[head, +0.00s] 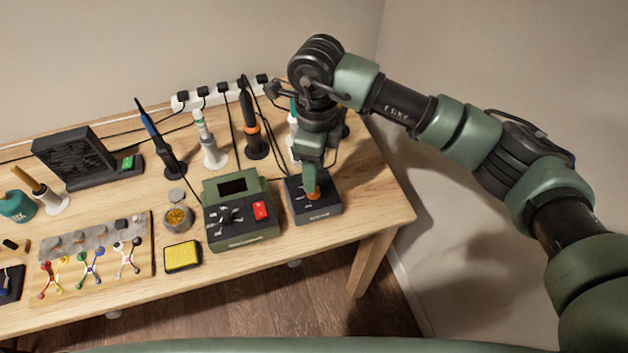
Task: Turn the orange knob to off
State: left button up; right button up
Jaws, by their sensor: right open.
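The orange knob (313,195) sits on top of a small black box (318,212) at the right end of the workbench. My right gripper (311,182) points down right over the knob. Its green fingers reach the knob and partly hide it. The jaws are open; I cannot tell whether they touch the knob. The knob's pointer and most of the box's markings are hidden or too small to read. My left gripper is not in view.
A green soldering station (243,233) with a red switch stands just left of the black box. Soldering irons in holders (255,140) and a power strip (222,92) with cables stand behind. A yellow sponge (182,256) lies in front. The bench's right edge (397,222) is close.

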jog(key=shift+w+r, duration=0.1)
jog(key=shift+r, duration=1.35)
